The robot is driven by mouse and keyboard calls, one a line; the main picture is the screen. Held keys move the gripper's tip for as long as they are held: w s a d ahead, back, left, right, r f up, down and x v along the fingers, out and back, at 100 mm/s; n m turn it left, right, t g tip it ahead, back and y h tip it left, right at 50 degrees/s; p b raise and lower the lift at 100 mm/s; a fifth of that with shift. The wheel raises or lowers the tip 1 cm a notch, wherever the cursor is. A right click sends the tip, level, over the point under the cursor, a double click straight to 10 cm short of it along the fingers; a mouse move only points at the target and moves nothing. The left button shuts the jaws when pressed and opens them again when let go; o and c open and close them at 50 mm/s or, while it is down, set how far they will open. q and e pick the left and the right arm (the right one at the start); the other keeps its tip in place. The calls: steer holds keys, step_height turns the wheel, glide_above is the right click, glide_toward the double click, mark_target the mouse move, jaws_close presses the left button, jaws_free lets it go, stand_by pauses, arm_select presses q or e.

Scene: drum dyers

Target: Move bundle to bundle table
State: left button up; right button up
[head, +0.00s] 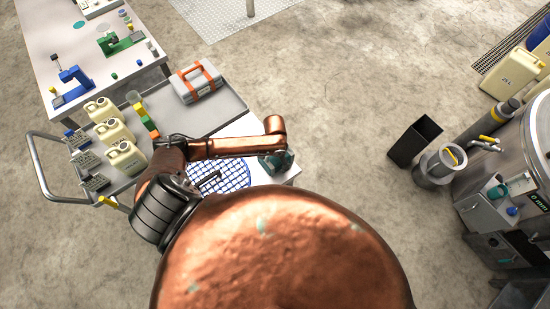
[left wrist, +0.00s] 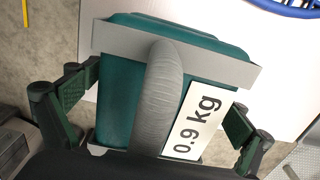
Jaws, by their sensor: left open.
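A teal bundle (left wrist: 118,108) with a grey band, a thick grey loop over it and a "0.9 kg" label fills the middle of the left wrist view. It lies on a white surface (left wrist: 285,75). My left gripper (left wrist: 160,98) is open, with one finger on each side of the bundle; I cannot tell whether they touch it. In the head view my left gripper (head: 276,158) is at the right end of the white table (head: 245,128), and it and the arm hide most of the bundle. My right gripper is out of view. I cannot tell which table is the bundle table.
A round blue grid (head: 232,173) lies on the white table beside the bundle. A grey cart (head: 222,112) with cream jugs (head: 115,130) and an orange-strapped case (head: 196,82) adjoins it on the left.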

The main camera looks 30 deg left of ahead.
arm_select(q)
step_height(320, 180, up, 12)
steer(key=shift+f, duration=0.25)
steer(key=shift+r, duration=0.4)
